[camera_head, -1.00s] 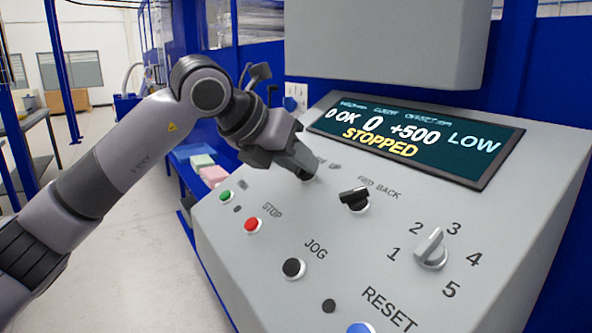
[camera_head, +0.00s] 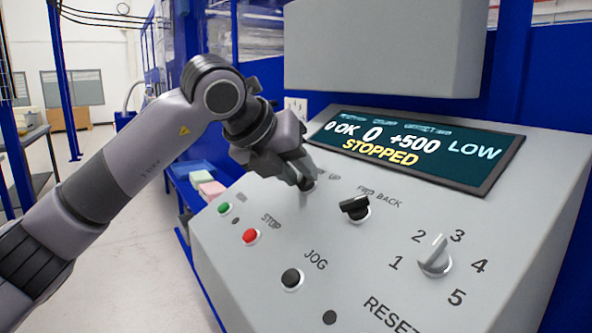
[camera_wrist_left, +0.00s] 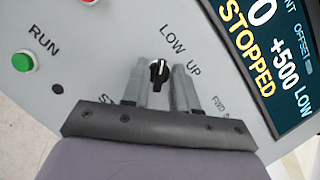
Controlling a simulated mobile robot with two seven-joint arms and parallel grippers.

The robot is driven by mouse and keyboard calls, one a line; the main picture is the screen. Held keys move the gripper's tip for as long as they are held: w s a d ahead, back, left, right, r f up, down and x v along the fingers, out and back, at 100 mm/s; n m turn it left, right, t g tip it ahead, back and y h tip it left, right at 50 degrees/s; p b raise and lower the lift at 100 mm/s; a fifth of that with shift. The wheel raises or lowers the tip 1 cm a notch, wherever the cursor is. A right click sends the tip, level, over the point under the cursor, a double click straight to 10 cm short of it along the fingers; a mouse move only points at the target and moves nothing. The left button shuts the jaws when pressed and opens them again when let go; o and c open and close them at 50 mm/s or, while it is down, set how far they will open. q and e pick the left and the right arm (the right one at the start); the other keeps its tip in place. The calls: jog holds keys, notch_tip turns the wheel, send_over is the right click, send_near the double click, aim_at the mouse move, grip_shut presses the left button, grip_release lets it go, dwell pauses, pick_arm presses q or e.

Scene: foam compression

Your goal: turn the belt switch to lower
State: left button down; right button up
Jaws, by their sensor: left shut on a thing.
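The belt switch is a small black knob (camera_wrist_left: 158,71) with a white mark, beside the words LOW and UP in the left wrist view. My left gripper (camera_head: 304,182) reaches down to it from the left in the head view and hides most of it there. In the left wrist view the two grey fingers (camera_wrist_left: 159,80) stand on either side of the knob, shut on it. The knob's mark points roughly to the top of that view. The display (camera_head: 415,150) reads STOPPED, +500 and LOW. My right gripper is not in view.
The black FWD/BACK switch (camera_head: 355,208) sits just right of the gripper. The green RUN button (camera_head: 224,208), red STOP button (camera_head: 251,236), black JOG button (camera_head: 292,278) and a grey numbered selector (camera_head: 435,257) are on the same sloping panel. A grey box (camera_head: 385,50) overhangs the panel.

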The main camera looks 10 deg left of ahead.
pick_arm(q)
jog(key=c, duration=1.2)
grip_release()
jog(key=v, duration=0.7)
jog(key=shift+b, duration=0.45)
